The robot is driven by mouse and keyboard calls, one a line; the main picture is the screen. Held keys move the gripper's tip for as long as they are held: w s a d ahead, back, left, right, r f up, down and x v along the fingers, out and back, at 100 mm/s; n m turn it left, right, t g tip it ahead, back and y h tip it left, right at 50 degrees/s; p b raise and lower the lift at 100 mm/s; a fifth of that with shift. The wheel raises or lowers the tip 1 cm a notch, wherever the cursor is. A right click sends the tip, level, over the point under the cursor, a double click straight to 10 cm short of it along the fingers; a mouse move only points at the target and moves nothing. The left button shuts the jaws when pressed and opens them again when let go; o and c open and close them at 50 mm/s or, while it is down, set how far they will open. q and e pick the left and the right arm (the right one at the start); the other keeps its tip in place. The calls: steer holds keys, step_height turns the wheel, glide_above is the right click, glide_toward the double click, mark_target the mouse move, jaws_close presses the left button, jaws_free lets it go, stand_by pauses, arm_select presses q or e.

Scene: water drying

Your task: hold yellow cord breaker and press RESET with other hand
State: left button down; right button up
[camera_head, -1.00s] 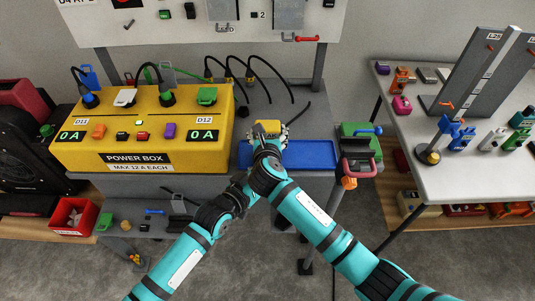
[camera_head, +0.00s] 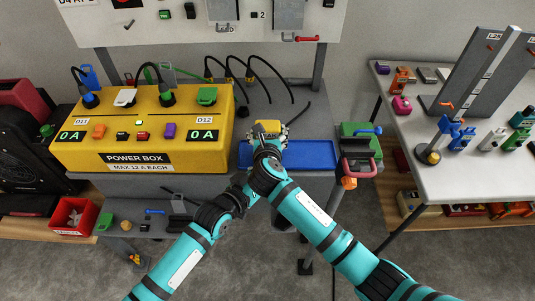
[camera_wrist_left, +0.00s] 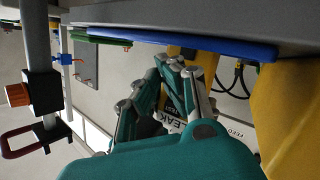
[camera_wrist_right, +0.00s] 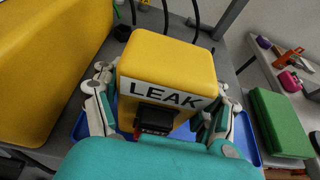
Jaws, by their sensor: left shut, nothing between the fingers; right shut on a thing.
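The yellow cord breaker (camera_head: 268,126) is a boxy block above the blue tray (camera_head: 310,155). In the right wrist view the breaker (camera_wrist_right: 165,60) bears a white LEAK label and a black block with some red (camera_wrist_right: 157,120) on its front, partly behind my wrist. My right gripper (camera_wrist_right: 163,100) is shut on the breaker, with fingers on both sides. My left gripper (camera_wrist_left: 178,72) is shut and empty, close to the breaker's labelled front (camera_wrist_left: 170,148) in the left wrist view. I cannot tell whether it touches. In the head view the left fingers are hidden behind my right wrist.
A large yellow power box (camera_head: 145,130) stands left of the breaker, with black cables behind. A white table (camera_head: 465,180) with small parts stands further right.

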arm_select(q)
steer(key=shift+w, duration=0.15)
steer(key=shift+w, duration=0.25)
steer(key=shift+w, duration=0.45)
stand_by(1.0)
steer(key=shift+s, duration=0.1)
steer(key=shift+s+r, duration=0.1)
steer(key=shift+s, duration=0.7)
steer(key=s, duration=0.5)
stand_by(1.0)
